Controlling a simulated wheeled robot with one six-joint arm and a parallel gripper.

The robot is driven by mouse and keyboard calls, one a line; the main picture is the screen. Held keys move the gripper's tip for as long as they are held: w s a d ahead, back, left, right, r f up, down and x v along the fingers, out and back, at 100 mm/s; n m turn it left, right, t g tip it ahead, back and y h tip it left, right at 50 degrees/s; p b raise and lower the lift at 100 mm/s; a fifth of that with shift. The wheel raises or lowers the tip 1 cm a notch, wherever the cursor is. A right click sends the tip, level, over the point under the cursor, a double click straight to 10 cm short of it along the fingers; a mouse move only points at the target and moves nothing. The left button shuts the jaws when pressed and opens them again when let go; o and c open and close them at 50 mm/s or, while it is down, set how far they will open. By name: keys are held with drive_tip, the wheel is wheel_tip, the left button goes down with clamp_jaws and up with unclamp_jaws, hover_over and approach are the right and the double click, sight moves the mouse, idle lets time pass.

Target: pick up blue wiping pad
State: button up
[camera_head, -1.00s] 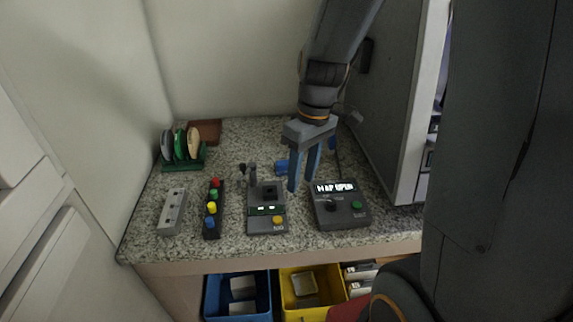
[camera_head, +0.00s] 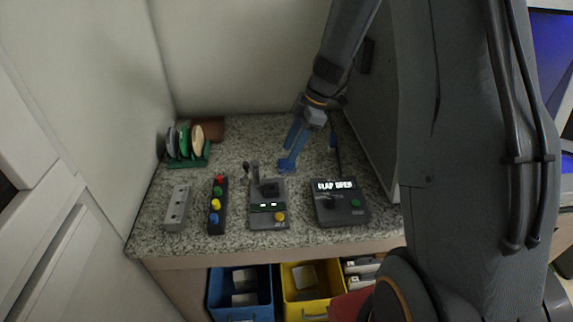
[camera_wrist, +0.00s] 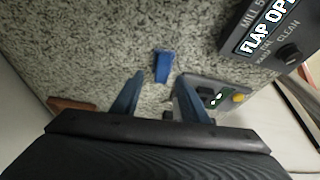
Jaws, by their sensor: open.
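The blue wiping pad (camera_wrist: 163,67) lies on the speckled counter in the wrist view, just beyond my fingertips and roughly in line with the gap between them. In the head view the blue pad (camera_head: 286,165) is partly covered by my fingers. My gripper (camera_head: 290,150) is above the counter near the pad, tilted down toward it. In the wrist view my gripper (camera_wrist: 160,88) is open, with its two blue fingers apart and nothing between them. I cannot tell whether a fingertip touches the pad.
A grey device with a yellow button (camera_head: 268,212) stands just in front of the pad. A display box (camera_head: 340,207) is to its right. A colored-button strip (camera_head: 217,207), a grey strip (camera_head: 177,208) and a green disc rack (camera_head: 190,160) are left. Blue (camera_head: 240,313) and yellow bins sit below.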

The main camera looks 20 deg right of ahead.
drive_tip(key=p+x, duration=0.1)
drive_tip(key=x, duration=0.4)
drive_tip(key=shift+s+d, duration=0.15)
drive_tip(key=shift+c, duration=0.2)
drive_tip(key=c, duration=0.8)
drive_tip(key=shift+o, duration=0.2)
wheel_tip(320, 180, up, 10)
drive_tip(key=shift+r+b, duration=0.1)
drive_tip(key=shift+b, duration=0.65)
